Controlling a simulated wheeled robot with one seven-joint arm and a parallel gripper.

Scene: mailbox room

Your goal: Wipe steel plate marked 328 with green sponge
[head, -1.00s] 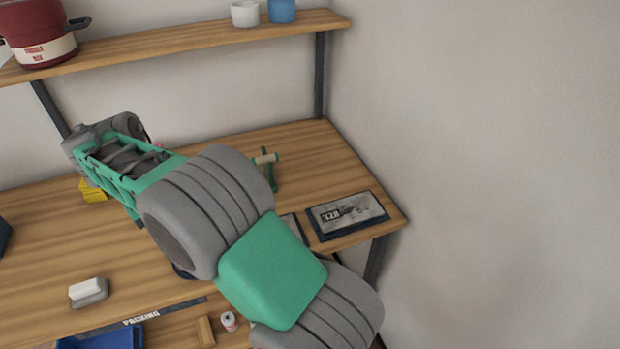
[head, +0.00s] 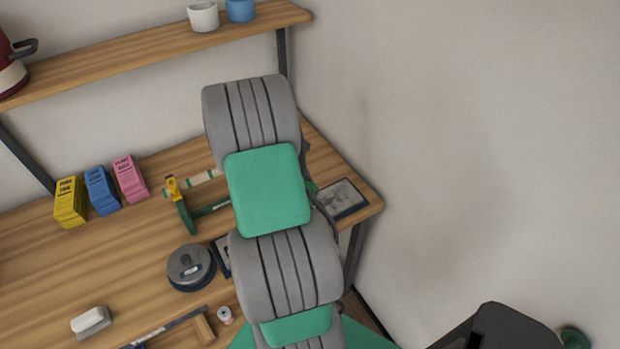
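A steel plate (head: 344,197) in a dark frame lies at the right end of the wooden table, partly hidden by my arm. Its marking is not readable now, but in the earlier head view it looks like an upside-down 328. A second dark-framed item (head: 222,256) shows only its left edge beside my arm. I see no green sponge. My gripper is not visible; my arm crosses the middle of the view and hides part of the table.
Yellow (head: 69,203), blue (head: 102,190) and pink (head: 130,178) boxes stand at the back. A green tool with a yellow handle (head: 178,203), a round grey container (head: 190,267) and a white-and-grey block (head: 91,321) are on the table. A shelf (head: 150,52) hangs above; a wall is right.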

